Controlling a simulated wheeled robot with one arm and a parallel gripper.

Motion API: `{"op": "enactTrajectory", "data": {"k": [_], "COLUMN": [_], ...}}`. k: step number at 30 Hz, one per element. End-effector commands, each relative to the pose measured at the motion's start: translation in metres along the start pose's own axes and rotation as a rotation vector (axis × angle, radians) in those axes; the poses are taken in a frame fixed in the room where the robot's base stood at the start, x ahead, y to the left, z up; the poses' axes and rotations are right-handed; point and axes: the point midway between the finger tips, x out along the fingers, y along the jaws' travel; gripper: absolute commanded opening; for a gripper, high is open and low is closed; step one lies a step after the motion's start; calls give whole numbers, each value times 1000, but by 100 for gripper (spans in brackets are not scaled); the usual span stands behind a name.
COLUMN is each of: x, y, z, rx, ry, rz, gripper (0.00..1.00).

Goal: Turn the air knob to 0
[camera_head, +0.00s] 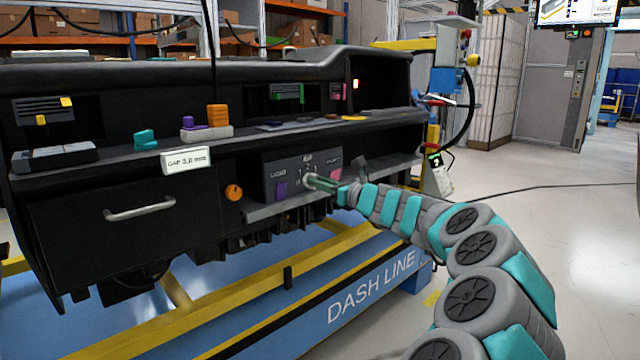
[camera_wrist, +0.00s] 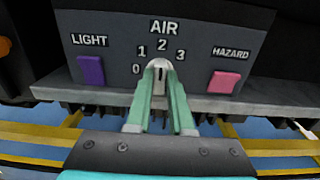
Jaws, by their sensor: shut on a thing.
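The air knob (camera_wrist: 158,67) is a small pale grey knob on the dark control panel, below the label AIR. The figures 0, 1, 2 and 3 run around it from lower left to right. My gripper (camera_wrist: 160,88) has its green fingers on both sides of the knob, shut on it. The fingers hide much of the knob, and I cannot tell which figure it points to. In the head view my gripper (camera_head: 312,181) reaches the panel (camera_head: 285,163) from the right.
A purple LIGHT button (camera_wrist: 91,71) is left of the knob and a pink HAZARD button (camera_wrist: 223,85) is right of it. A grey ledge (camera_wrist: 75,93) runs below the panel. An orange knob (camera_head: 234,192) and a drawer handle (camera_head: 140,208) are farther left.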

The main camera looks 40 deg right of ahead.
Motion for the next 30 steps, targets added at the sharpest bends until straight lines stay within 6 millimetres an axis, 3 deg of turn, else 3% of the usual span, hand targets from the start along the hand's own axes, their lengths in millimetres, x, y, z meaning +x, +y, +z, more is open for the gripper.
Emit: {"op": "enactTrajectory", "data": {"k": [11,30], "x": [0,0], "y": [1,3], "z": [-1,-5], "rx": [-144,-736], "ry": [-2,-2], "rz": [0,-1], "gripper": [0,0]}}
